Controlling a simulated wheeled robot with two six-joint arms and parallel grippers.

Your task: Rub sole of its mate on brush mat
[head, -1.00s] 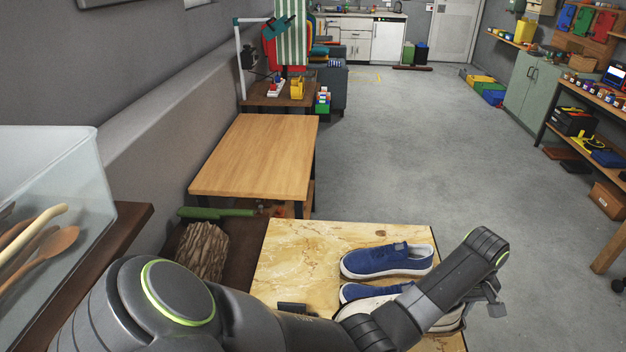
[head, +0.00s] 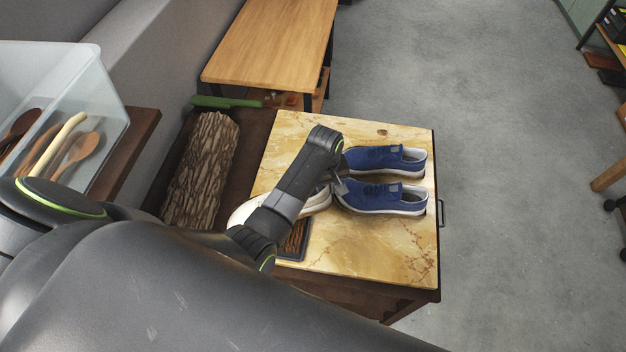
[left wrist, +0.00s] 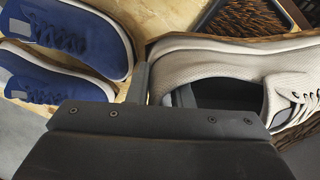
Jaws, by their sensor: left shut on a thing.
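A white shoe (head: 318,201) lies across the dark-framed brush mat (head: 298,243), partly hidden behind my left arm. My left gripper (head: 338,186) is shut on the shoe's opening. In the left wrist view, one finger is outside the white shoe (left wrist: 215,52) and the other inside its opening. The brush mat (left wrist: 243,17) shows just beyond the shoe there. I cannot tell whether the sole touches the bristles. Two blue shoes (head: 385,160) (head: 385,197) stand side by side to the right, and also show at left in the wrist view. My right gripper is not in view.
The marbled tabletop (head: 370,250) is clear in front of the blue shoes. A bark-covered log (head: 203,168) lies to its left. A clear box (head: 110,90) with wooden spoons stands at far left. A wooden table (head: 272,45) is behind.

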